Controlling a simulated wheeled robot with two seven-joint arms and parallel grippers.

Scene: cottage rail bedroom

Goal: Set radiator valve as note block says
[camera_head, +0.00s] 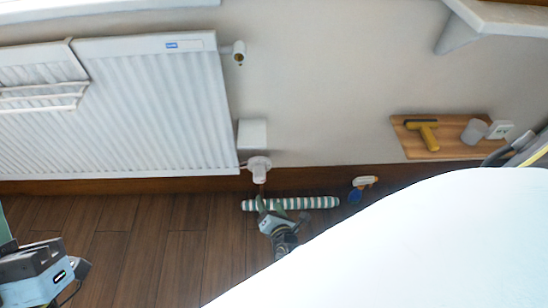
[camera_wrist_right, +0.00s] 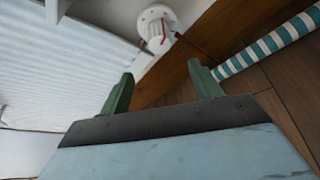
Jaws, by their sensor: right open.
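The white ribbed radiator (camera_head: 150,105) hangs on the wall at the left of the head view. Its white valve (camera_head: 259,165) sits at its lower right corner; in the right wrist view the valve (camera_wrist_right: 155,22) is round, with a small red mark. A plain pale square (camera_head: 252,133) is on the wall just above the valve; I cannot tell if it is the note block, and no writing is readable. My right gripper (camera_head: 263,207) is below the valve, open and empty, its green fingers (camera_wrist_right: 160,72) apart from the valve. My left gripper (camera_head: 38,272) is at the lower left, its fingers unclear.
A green-and-white striped roll (camera_head: 310,203) lies on the wooden floor by the skirting, close to my right gripper. A small blue-and-white item (camera_head: 357,190) is beside it. A wooden board (camera_head: 450,147) holds a yellow-handled tool and a grey cup. A large white surface (camera_head: 430,250) covers the lower right.

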